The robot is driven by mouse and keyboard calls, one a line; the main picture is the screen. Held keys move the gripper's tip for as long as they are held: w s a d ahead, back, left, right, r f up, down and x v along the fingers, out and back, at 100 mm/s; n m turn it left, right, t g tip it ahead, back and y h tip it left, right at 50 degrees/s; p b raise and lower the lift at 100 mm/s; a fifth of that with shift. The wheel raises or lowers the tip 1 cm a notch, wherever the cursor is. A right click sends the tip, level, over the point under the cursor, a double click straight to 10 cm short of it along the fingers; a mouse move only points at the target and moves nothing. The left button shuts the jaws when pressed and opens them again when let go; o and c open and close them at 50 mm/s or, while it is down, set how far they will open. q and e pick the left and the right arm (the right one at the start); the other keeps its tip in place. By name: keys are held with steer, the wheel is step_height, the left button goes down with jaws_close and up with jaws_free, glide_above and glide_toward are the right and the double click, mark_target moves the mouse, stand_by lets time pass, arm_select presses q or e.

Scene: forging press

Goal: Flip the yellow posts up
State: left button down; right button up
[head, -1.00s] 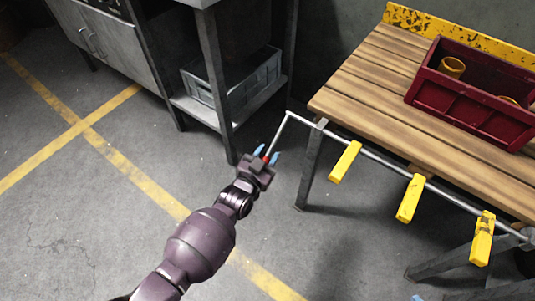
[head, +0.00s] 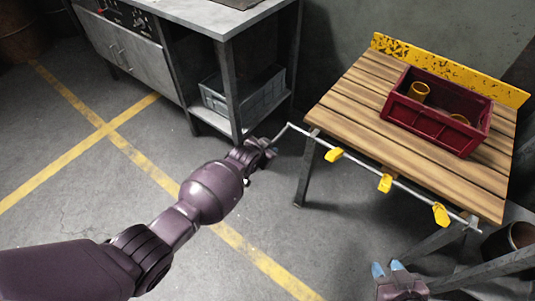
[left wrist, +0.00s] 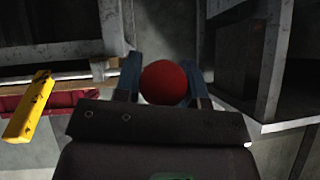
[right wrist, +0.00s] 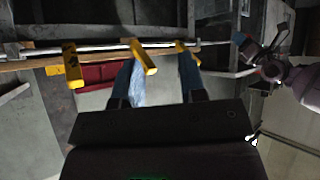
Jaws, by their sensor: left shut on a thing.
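Three yellow posts, left (head: 333,155), middle (head: 385,184) and right (head: 440,214), sit on a metal rod (head: 408,187) along the wooden table's front edge. They stick out from the rod, short in the head view; their exact tilt is hard to tell. The rod's left end bends into a crank with a red ball knob (left wrist: 164,82). My left gripper (head: 268,148) is shut on this knob, one finger on each side. My right gripper (head: 388,268) is open and empty, in front of the table below the rod. The posts also show in the right wrist view (right wrist: 144,58).
A dark red bin (head: 430,125) with yellow cylinders stands on the wooden table (head: 350,100). A grey workbench (head: 225,20) with a grey crate (head: 255,97) below stands left of it. The floor in front is clear.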

arm_select(q)
steer(key=r, duration=0.1)
steer(key=r+g+y+p, duration=0.1)
steer(key=r, duration=0.1)
steer(key=r+g+p, duration=0.1)
steer(key=shift+w+d+r+y, duration=0.2)
steer(key=shift+w+y, duration=0.1)
steer(key=shift+y, duration=0.1)
steer(key=shift+w+r+g, duration=0.1)
steer(key=shift+r+g, duration=0.2)
steer(key=shift+g, duration=0.2)
steer(key=r+g, duration=0.1)
steer(key=r+g+y, duration=0.1)
steer(key=w+d+r+y, duration=0.1)
steer(key=shift+m+g, duration=0.3)
steer(key=shift+g, duration=0.1)
steer(key=shift+w+d+r+y, duration=0.1)
steer(key=shift+w+y, duration=0.05)
steer(key=shift+y, duration=0.15)
steer(key=shift+w+d+r, duration=0.3)
steer(key=shift+w+r, duration=0.15)
steer(key=shift+r, duration=0.25)
steer(key=shift+w+d+r, duration=0.4)
steer(key=shift+w+r, duration=0.1)
steer(key=shift+r, duration=0.1)
